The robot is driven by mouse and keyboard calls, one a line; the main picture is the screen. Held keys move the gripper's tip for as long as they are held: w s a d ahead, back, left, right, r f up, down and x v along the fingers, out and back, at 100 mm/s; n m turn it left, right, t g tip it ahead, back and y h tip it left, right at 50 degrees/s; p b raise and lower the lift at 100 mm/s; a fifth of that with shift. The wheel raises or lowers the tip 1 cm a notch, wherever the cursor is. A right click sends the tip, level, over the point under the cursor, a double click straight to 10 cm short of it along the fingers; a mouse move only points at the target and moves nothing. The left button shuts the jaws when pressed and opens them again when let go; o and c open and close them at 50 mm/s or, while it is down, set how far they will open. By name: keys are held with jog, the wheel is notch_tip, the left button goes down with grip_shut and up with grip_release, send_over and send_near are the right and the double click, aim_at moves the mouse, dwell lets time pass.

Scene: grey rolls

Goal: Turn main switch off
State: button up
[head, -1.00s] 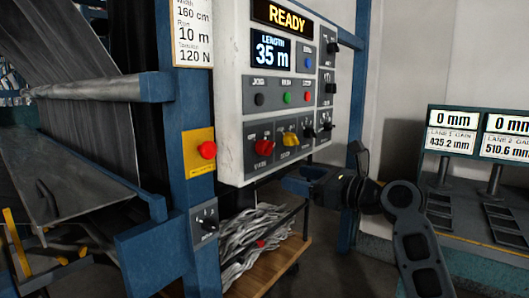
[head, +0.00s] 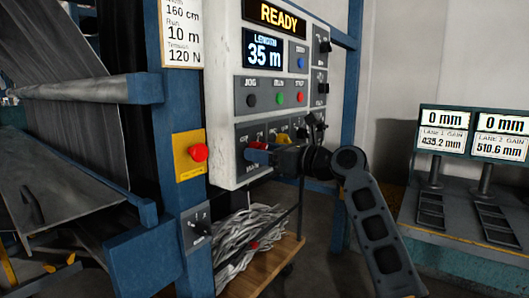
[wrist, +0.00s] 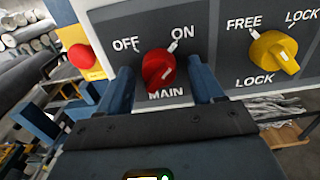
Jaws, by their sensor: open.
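The main switch is a red knob (wrist: 158,70) on a grey plate, marked OFF at upper left, ON at upper right and MAIN below. Its white pointer mark faces ON. My gripper (wrist: 160,76) is open, with one blue finger on each side of the knob in the wrist view. I cannot tell whether the fingers touch it. In the head view my gripper (head: 258,154) is at the lower left of the control panel (head: 222,120) and hides most of the knob; a little red shows.
A yellow knob (wrist: 274,52) marked FREE and LOCK is right of the main switch. A red button on a yellow plate (head: 198,153) is on the blue post to the left. The display (head: 277,15) reads READY. Grey strips lie in a heap below the panel.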

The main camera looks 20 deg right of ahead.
jog(key=shift+c, duration=0.4)
jog(key=c, duration=1)
jog(key=shift+o, duration=0.2)
jog(key=shift+n, duration=0.4)
jog(key=n+p, duration=0.1)
jog(key=n, duration=0.6)
jog(key=n+b, duration=0.1)
jog(key=n, duration=0.4)
jog(key=shift+f+n, duration=0.1)
jog(key=shift+n, duration=0.3)
jog(key=n+b, duration=0.2)
jog(key=n, duration=0.2)
jog(key=shift+n+b, duration=0.3)
